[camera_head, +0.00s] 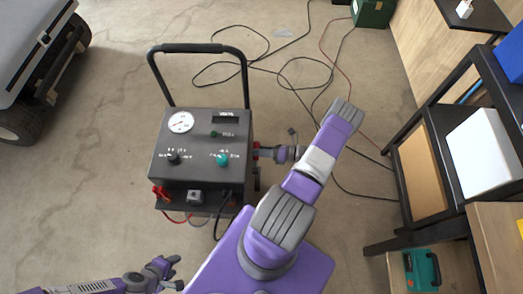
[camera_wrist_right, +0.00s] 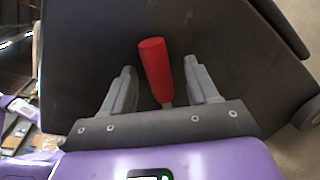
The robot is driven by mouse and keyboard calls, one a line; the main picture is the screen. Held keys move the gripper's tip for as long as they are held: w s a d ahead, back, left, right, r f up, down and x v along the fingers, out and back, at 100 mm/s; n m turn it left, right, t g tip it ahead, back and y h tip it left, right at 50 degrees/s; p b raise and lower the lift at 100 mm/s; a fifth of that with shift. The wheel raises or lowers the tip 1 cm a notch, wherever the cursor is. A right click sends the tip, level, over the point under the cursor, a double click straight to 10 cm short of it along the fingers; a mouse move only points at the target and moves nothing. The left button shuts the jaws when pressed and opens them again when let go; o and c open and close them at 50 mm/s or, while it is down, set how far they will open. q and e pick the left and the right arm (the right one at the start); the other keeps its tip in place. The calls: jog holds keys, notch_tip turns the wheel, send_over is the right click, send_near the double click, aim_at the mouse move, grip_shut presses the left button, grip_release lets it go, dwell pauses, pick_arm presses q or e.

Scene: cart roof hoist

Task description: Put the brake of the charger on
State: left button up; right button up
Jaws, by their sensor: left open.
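The charger (camera_head: 200,147) is a dark box on a cart with a dial, knobs and a tall push handle, in the middle of the head view. A red brake lever (camera_wrist_right: 155,66) stands out from its dark side panel in the right wrist view. My right gripper (camera_head: 262,152) is at the charger's right side. In the wrist view my right gripper (camera_wrist_right: 160,75) is open, with one finger on each side of the red lever and gaps to both. My left gripper (camera_head: 174,268) is open and empty in front of the charger, near the bottom edge.
Black and red cables (camera_head: 300,75) lie on the concrete floor behind and right of the charger. A vehicle (camera_head: 30,60) is at the upper left. Floor left of the charger is clear.

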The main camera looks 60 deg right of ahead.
jog(key=p+v, duration=0.1)
jog(key=v, duration=0.6)
jog(key=shift+s, duration=0.3)
jog(key=shift+d, duration=0.1)
dwell(0.3)
